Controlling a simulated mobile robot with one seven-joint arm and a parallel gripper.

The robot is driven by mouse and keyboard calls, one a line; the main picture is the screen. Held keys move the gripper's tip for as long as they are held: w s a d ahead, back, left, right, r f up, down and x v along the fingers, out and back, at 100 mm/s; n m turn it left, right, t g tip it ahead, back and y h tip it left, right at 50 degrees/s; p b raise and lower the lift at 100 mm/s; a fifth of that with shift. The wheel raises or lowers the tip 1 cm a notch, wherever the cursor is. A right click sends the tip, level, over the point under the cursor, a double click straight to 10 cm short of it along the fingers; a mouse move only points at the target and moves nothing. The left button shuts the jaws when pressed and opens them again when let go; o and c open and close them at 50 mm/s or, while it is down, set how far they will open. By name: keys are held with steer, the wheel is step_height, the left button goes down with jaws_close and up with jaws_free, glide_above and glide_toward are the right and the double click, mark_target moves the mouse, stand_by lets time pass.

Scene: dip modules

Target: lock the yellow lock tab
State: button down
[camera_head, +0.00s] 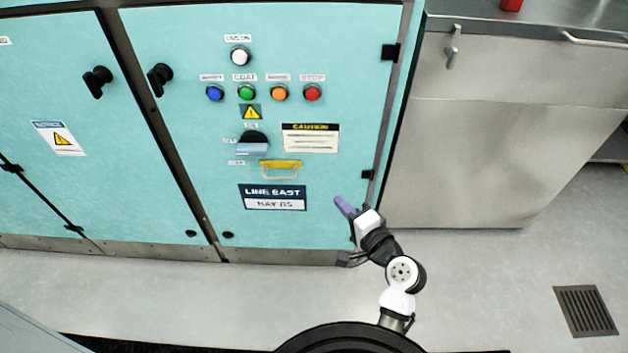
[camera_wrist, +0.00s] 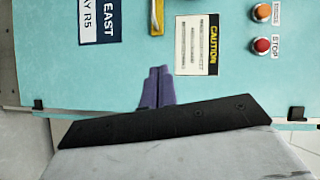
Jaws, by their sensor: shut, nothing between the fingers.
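The yellow lock tab (camera_head: 281,163) is a flat yellow bar on the turquoise cabinet door, with a pale metal loop (camera_head: 279,173) hanging below it. It lies under a dark rotary switch with a grey handle (camera_head: 252,147). In the wrist view the yellow tab (camera_wrist: 155,10) shows at the top edge, partly cut off. My gripper (camera_head: 340,202) has purple fingers and is below and to the right of the tab, apart from it. In the wrist view the fingers (camera_wrist: 157,80) are together and empty, with the caution label above them.
A caution label (camera_head: 310,138) is right of the tab and a LINE EAST plate (camera_head: 273,197) below it. Blue, green, orange and red buttons (camera_head: 312,93) sit above. A steel cabinet (camera_head: 490,150) stands to the right. Open floor lies in front.

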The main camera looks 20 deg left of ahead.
steer(key=shift+s+d+f, duration=0.15)
steer(key=s+a+p+x, duration=0.1)
steer(key=s+p+x, duration=0.1)
steer(key=x, duration=1.1)
steer(key=shift+a+f, duration=0.2)
steer(key=shift+a, duration=0.15)
